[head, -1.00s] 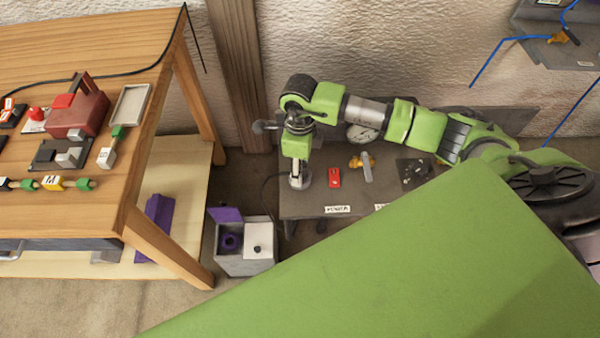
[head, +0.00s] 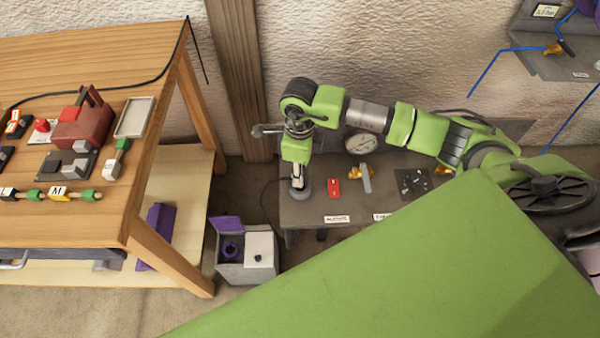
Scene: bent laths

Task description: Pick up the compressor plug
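I cannot make out a compressor plug for certain. A thin dark cable (head: 264,192) runs down beside the left edge of the grey bench (head: 310,208); its end is hidden. My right arm reaches in from the right across this bench. Its grey end, the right gripper (head: 301,188), points down over the bench's left part, left of a red piece. The fingers are too small and foreshortened to tell whether they are open or hold anything. My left gripper is not in view.
The wooden table (head: 150,60) at left carries a red-brown device and several small blocks. A grey box (head: 247,270) with purple parts stands on the floor. The bench holds a red piece (head: 334,188), a brass valve (head: 362,172) and a gauge (head: 361,143). A green surface fills the foreground.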

